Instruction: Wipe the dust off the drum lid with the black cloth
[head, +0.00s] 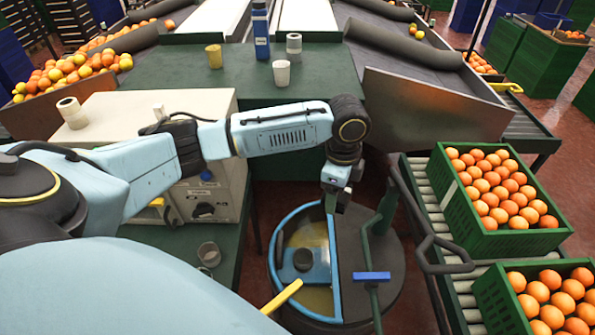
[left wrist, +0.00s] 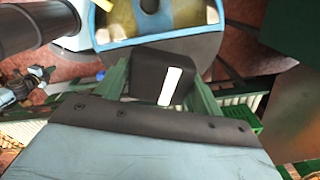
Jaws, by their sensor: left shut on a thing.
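The drum (head: 385,268) has a round dark lid, with a blue-framed half window (head: 337,262) showing a yellowish surface and a dark round knob-like piece (head: 303,259). My left gripper (head: 337,203) hangs over the far part of the lid, pointing down. In the left wrist view its green fingers are shut on a folded black cloth (left wrist: 150,72) with a white strip. Part of the lid and blue frame shows beyond the cloth there. I cannot tell whether the cloth touches the lid. Dust is not clearly distinguishable. My right gripper is not in view.
A roller conveyor (head: 466,283) with green crates of oranges lies to the right. A beige machine (head: 128,112) stands left. Cups and a blue bottle (head: 261,30) stand on the green table behind.

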